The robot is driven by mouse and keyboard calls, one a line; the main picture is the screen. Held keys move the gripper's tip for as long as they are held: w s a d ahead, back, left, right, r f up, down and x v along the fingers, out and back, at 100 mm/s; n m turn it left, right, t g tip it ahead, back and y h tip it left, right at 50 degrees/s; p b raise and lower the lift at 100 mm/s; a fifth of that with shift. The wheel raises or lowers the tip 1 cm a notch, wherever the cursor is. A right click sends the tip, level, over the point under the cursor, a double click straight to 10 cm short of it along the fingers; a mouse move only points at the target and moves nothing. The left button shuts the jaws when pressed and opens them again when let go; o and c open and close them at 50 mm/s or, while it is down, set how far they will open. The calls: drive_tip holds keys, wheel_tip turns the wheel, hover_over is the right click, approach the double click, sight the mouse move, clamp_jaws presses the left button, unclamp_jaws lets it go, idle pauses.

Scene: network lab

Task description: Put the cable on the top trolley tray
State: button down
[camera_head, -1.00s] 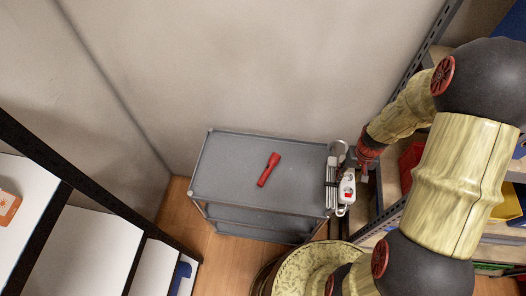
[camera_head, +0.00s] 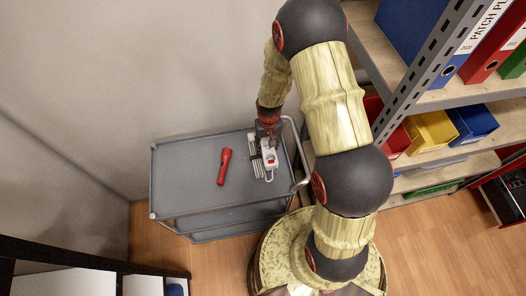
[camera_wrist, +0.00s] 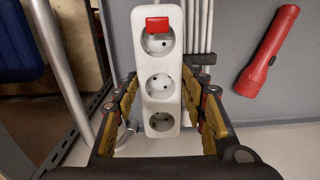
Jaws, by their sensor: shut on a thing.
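The cable is a white power strip (camera_head: 270,158) with a red switch and a folded grey-white cord (camera_head: 256,169). In the wrist view the strip (camera_wrist: 158,75) stands between the two fingers of my gripper (camera_wrist: 160,112), with the cord (camera_wrist: 200,28) beside it. My gripper (camera_head: 269,140) is shut on the strip. The top trolley tray (camera_head: 185,182) is grey. The strip appears over its right end; whether it touches the tray is not clear.
A red flashlight (camera_head: 224,166) lies on the tray, left of the strip, and shows in the wrist view (camera_wrist: 268,50). The trolley handle (camera_head: 301,160) rises at the right. Shelves with bins (camera_head: 432,130) stand farther right. The tray's left half is clear.

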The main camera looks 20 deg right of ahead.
sight(263, 151)
drive_tip(key=shift+w+a+f, duration=0.3)
drive_tip(key=shift+a+f, duration=0.05)
drive_tip(key=shift+f, duration=0.2)
drive_tip(key=shift+w+a+f, duration=0.25)
drive_tip(key=shift+a+f, duration=0.1)
drive_tip(key=shift+f, duration=0.15)
drive_tip(key=shift+w+f, duration=0.1)
drive_tip(key=shift+f, duration=1.45)
drive_tip(key=shift+f+b, duration=0.1)
drive_tip(key=shift+b, duration=0.2)
drive_tip(key=c, duration=1.1)
unclamp_jaws()
drive_tip(key=shift+f, duration=0.1)
drive_tip(key=shift+o, duration=0.2)
